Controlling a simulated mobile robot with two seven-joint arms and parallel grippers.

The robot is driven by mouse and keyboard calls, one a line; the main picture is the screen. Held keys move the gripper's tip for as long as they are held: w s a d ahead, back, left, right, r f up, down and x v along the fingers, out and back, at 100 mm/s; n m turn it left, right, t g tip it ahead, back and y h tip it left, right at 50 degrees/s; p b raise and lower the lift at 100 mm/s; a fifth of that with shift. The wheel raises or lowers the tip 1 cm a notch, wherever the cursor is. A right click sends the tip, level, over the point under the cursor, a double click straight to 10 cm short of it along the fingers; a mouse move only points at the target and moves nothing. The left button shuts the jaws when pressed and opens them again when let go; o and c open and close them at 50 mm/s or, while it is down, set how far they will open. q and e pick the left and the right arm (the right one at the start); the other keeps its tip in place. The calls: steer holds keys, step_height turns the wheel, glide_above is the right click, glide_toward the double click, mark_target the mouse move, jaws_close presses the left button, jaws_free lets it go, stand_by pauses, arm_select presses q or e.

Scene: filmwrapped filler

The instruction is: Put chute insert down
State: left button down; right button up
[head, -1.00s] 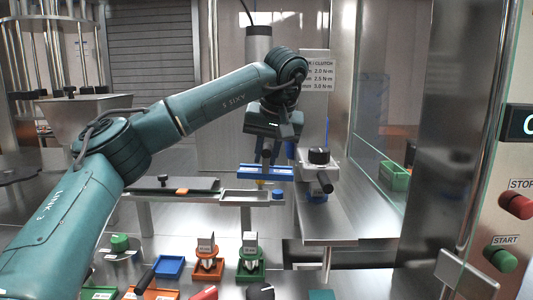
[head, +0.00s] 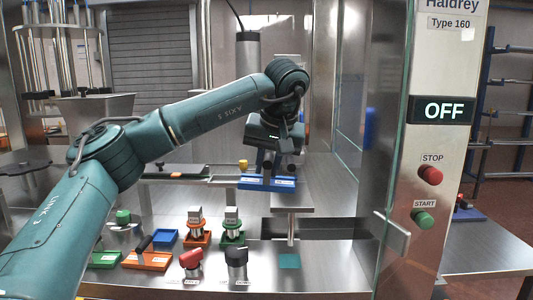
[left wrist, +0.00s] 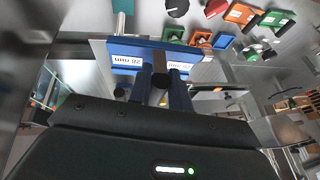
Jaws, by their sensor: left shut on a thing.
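The chute insert is a blue piece with white labels (head: 267,183), seen in the head view beneath my left gripper (head: 268,163). My left gripper (left wrist: 161,80) is shut on the insert's middle. The insert looks roughly level at the right end of the grey rail. I cannot tell whether its underside touches anything. My right gripper is not in view.
A metal shelf on a post (head: 293,211) stands just below and right of the insert. Orange (head: 197,229) and green (head: 232,229) fixtures, a red knob (head: 191,260) and a black knob (head: 236,262) stand in front. A glass panel and a control column with STOP button (head: 430,175) bound the right.

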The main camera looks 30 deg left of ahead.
arm_select(q)
steer(key=s+d+f+m, duration=0.1)
steer(key=s+d+f, duration=0.3)
steer(key=f, duration=0.4)
steer(key=s+d+f+m+t+h, duration=0.1)
steer(key=s+d+f, duration=0.3)
steer(key=f, duration=0.5)
steer(key=s+d+f+m, duration=0.3)
steer(key=s+d+f, duration=0.2)
steer(key=s+f, duration=0.2)
step_height(320, 180, down, 2)
steer(key=shift+f+t+h, duration=0.15)
steer(key=shift+t+h, duration=0.15)
